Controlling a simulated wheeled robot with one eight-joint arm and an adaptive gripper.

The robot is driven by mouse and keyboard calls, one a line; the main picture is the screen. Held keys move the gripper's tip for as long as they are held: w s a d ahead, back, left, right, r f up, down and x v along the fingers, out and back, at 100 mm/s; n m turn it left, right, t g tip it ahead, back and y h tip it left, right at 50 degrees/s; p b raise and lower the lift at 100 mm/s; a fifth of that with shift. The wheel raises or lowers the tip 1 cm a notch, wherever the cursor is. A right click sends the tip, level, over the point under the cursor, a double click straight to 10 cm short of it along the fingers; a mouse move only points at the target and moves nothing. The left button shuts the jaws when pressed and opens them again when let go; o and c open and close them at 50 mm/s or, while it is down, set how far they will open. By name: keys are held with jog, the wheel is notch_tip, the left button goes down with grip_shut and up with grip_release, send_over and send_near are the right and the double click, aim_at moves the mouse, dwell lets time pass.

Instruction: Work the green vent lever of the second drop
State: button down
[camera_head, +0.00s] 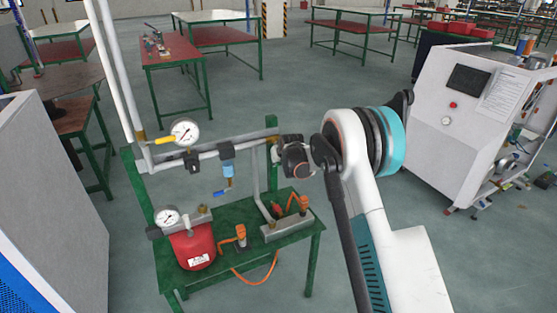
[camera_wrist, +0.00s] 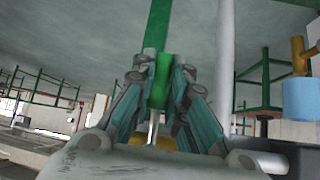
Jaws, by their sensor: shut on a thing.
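In the wrist view a green lever (camera_wrist: 162,78) stands upright between the two fingers of my gripper (camera_wrist: 160,92). The fingers are shut on it from both sides, and its lower part is partly hidden by them. A thin metal stem and a yellowish part show below it. In the head view my gripper (camera_head: 293,157) is at the right end of the grey horizontal pipe (camera_head: 245,141), by the green frame post. There the gripper hides the lever.
A blue unit (camera_head: 228,150) and a yellow handle (camera_head: 165,141) are on the pipe, left of my gripper. A white cabinet (camera_head: 475,125) stands right. Open floor lies between.

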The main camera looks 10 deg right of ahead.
dwell(0.3)
jog(key=c, duration=1.6)
grip_release()
jog(key=shift+a, duration=0.1)
jog(key=shift+o, duration=0.2)
jog(key=shift+s+r, duration=0.1)
jog(key=shift+s, duration=0.05)
jog(key=v, duration=1.1)
jog(key=shift+s+r, duration=0.2)
jog(key=shift+r, duration=0.05)
